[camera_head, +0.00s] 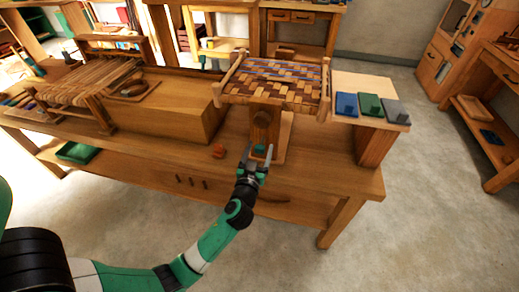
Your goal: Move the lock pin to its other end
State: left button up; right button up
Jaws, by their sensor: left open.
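A wooden upright block (262,132) with a round knob-like disc (264,118) stands at the front of the woven seat (276,82). A small teal piece (260,147) shows low on its foot; it may be the lock pin, but it is too small to tell. My left gripper (257,155) is open, its two fingers pointing away from me at the foot of the block, one on each side of the teal piece. I cannot tell whether they touch it. My right gripper is not in view.
A small orange-brown piece (219,151) lies on the wooden bench (330,165) left of the gripper. A side board (372,83) at the right holds blue, green and grey blocks. A long wooden box (175,105) and a frame with woven strips (88,82) stand at the left.

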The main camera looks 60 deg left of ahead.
pick_arm(q)
jog(key=v, duration=1.1)
jog(key=shift+s+d, duration=0.2)
jog(key=shift+r, duration=0.1)
